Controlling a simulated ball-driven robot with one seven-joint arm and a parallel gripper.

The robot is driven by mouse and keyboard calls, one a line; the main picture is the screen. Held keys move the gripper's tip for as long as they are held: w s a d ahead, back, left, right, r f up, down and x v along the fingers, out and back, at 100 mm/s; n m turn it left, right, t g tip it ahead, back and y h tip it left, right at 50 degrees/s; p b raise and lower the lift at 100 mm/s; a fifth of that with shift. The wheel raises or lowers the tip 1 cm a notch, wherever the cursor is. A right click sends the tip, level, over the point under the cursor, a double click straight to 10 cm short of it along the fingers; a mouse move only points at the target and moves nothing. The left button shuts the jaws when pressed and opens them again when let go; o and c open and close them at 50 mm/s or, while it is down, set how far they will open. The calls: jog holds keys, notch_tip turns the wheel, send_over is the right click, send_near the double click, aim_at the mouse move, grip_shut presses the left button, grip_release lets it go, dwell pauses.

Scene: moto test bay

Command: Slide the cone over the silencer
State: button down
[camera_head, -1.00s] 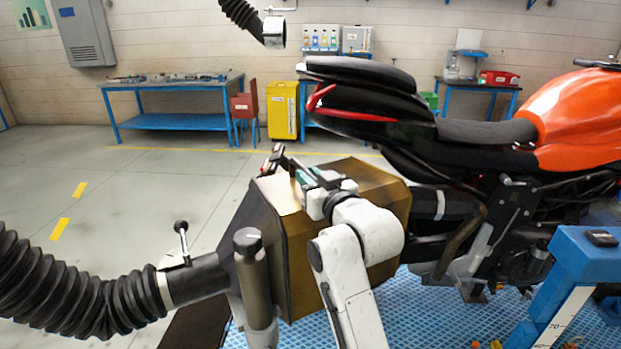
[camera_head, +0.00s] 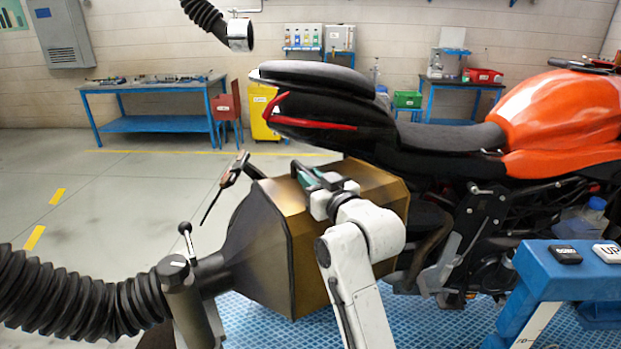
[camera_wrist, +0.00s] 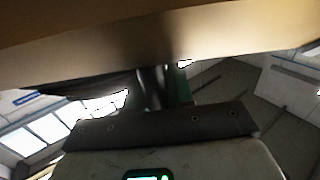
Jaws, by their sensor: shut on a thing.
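The cone (camera_head: 345,235) is a brown-gold, faceted hood on a black ribbed hose (camera_head: 85,295), its wide end facing right toward the motorcycle (camera_head: 450,150). My gripper (camera_head: 303,174) is shut at the cone's top edge; its fingertips and the part they grasp are largely hidden. In the wrist view, the cone (camera_wrist: 150,30) fills the top and my gripper (camera_wrist: 152,90) reaches up to it. The silencer is mostly hidden by the cone; only dark exhaust parts show just right of its wide rim. I cannot tell how far the silencer sits inside.
A dark bracket (camera_head: 234,172) sticks out left beneath the motorcycle's tail, close above the cone. A blue stand with buttons (camera_head: 580,270) is at right. A post (camera_head: 190,300) stands by the cone's narrow end.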

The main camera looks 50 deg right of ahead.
jog(key=shift+d+r, duration=0.1)
jog(key=shift+d, duration=0.1)
jog(key=c, duration=1.1)
grip_release()
jog(key=shift+s+d, duration=0.1)
jog(key=shift+d, duration=0.05)
jog(key=shift+s+a, duration=0.25)
jog(key=shift+s, duration=0.05)
jog(key=b+v, duration=0.2)
jog(key=v, duration=0.8)
jog(key=shift+s, duration=0.1)
